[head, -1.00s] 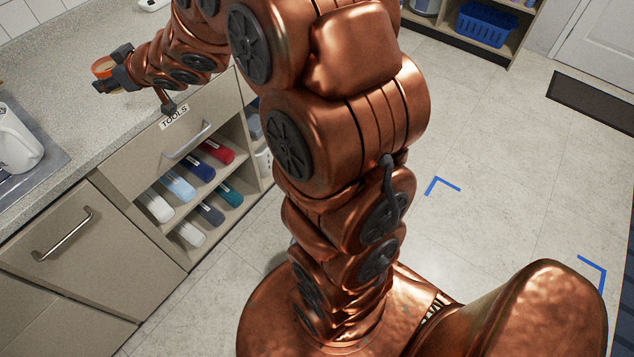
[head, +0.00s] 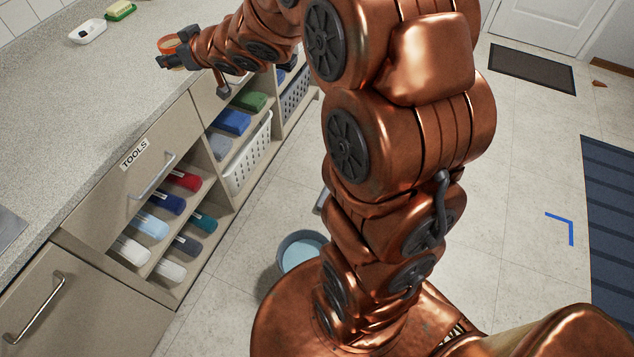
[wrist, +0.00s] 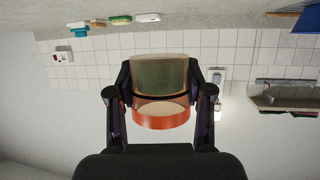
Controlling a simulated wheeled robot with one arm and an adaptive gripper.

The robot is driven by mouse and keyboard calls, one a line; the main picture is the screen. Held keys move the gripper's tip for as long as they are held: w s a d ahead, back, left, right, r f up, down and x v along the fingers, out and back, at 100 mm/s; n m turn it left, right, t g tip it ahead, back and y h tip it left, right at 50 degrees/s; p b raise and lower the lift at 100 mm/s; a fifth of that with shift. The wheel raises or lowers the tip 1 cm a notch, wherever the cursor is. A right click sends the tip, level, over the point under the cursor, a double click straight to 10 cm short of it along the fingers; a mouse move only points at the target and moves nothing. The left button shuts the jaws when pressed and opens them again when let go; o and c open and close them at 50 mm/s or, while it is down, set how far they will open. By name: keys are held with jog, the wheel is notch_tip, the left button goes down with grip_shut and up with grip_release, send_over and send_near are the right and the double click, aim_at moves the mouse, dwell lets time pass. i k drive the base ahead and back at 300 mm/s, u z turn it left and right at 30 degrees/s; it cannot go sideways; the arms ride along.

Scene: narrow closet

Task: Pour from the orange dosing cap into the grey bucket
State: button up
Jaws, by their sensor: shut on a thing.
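The orange dosing cap (head: 168,44) is between the fingers of my gripper (head: 177,56) at the upper left of the head view, above the worktop. In the wrist view the cap (wrist: 161,117) shows an orange rim and a see-through, greenish-brown part, with a finger of my gripper (wrist: 160,85) on each side. The wrist picture appears upside down. I cannot tell how much the cap holds. The grey bucket (head: 282,272) stands on the floor in the head view, beside my column and partly hidden by it. Light blue shows inside it. My gripper is well away from the bucket.
The worktop (head: 60,130) runs along the left, with a white dish (head: 87,34) and a green sponge (head: 120,11) at the back. Below are a TOOLS drawer (head: 140,160), shelves of folded cloths and a white basket (head: 247,155). Floor on the right is mostly clear.

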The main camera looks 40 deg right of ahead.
aim_at(299, 246)
jog(key=z, duration=2.1)
jog(key=k, duration=1.4)
jog(key=u, duration=1.4)
jog(key=i, duration=0.5)
jog(key=z, duration=0.05)
